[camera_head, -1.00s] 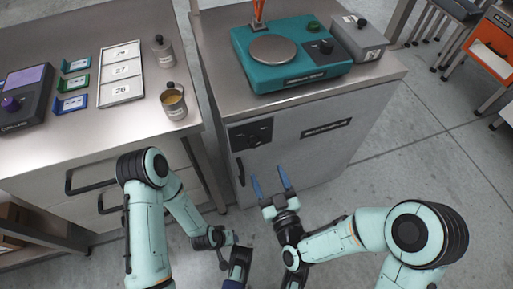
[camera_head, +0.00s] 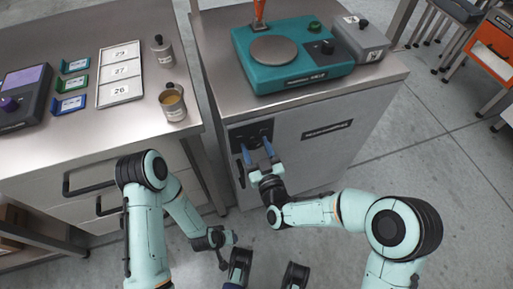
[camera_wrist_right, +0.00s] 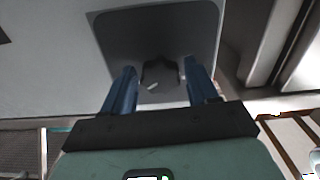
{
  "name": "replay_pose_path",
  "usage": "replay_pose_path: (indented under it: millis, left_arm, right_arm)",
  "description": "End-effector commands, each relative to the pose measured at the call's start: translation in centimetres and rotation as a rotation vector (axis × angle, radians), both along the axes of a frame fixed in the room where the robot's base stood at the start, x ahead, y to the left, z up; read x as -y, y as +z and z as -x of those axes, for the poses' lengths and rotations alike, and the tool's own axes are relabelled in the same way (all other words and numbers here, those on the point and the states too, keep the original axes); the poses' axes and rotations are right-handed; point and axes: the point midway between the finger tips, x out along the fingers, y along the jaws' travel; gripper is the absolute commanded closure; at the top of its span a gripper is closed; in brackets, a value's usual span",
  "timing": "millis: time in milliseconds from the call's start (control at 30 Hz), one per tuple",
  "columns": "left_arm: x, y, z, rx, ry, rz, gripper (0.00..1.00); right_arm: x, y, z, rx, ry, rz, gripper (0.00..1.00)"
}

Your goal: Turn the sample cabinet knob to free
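The sample cabinet (camera_head: 318,160) is a grey box with a dark knob panel (camera_head: 238,133) at the upper left of its front. In the right wrist view, the black knob (camera_wrist_right: 160,76) with a pale pointer mark sits on the dark panel (camera_wrist_right: 120,30). My right gripper (camera_head: 255,145) is at the panel. It is open, with its two blue fingers on either side of the knob, as the right wrist view (camera_wrist_right: 159,72) shows. I cannot tell whether they touch it. In the head view the fingers largely hide the knob. My left arm is low at left; its fingers cannot be made out.
A teal scale (camera_head: 290,70) and a small grey box (camera_head: 360,38) stand on the cabinet top. A black door handle (camera_head: 241,172) is below the panel. The left bench (camera_head: 120,130) holds a number tray, metal cups and colored tags.

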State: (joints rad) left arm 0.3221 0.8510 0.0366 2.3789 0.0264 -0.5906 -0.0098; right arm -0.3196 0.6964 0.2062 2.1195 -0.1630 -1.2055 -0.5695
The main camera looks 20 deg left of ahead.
Motion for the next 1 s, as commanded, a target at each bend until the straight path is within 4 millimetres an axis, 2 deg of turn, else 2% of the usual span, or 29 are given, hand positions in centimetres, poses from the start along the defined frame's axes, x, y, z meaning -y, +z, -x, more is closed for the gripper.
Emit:
replay_pose_path:
  millis: [33,100,133,467,767,1000]
  left_arm:
    - [0.0,0.0,0.0,0.000,0.000,0.000,0.57]
    - [0.0,0.0,0.0,0.000,0.000,0.000,0.57]
    - [0.0,0.0,0.0,0.000,0.000,0.000,0.57]
    - [-0.1,-0.2,-0.2,0.005,0.002,-0.002,0.57]
    - [-0.7,-0.9,-1.1,0.027,0.012,-0.015,0.57]
    - [-0.8,-2.3,0.4,-0.023,0.012,-0.011,0.57]
  right_arm:
    - [0.0,0.0,0.0,0.000,0.000,0.000,0.59]
    - [0.0,0.0,0.0,0.000,0.000,0.000,0.82]
    - [0.0,0.0,0.0,0.000,0.000,0.000,0.86]
    - [0.0,-0.1,0.0,0.020,0.001,0.029,0.86]
    - [0.1,-0.1,0.0,0.122,0.000,0.180,0.86]
    - [0.1,-0.1,-0.1,0.247,0.000,0.366,0.86]
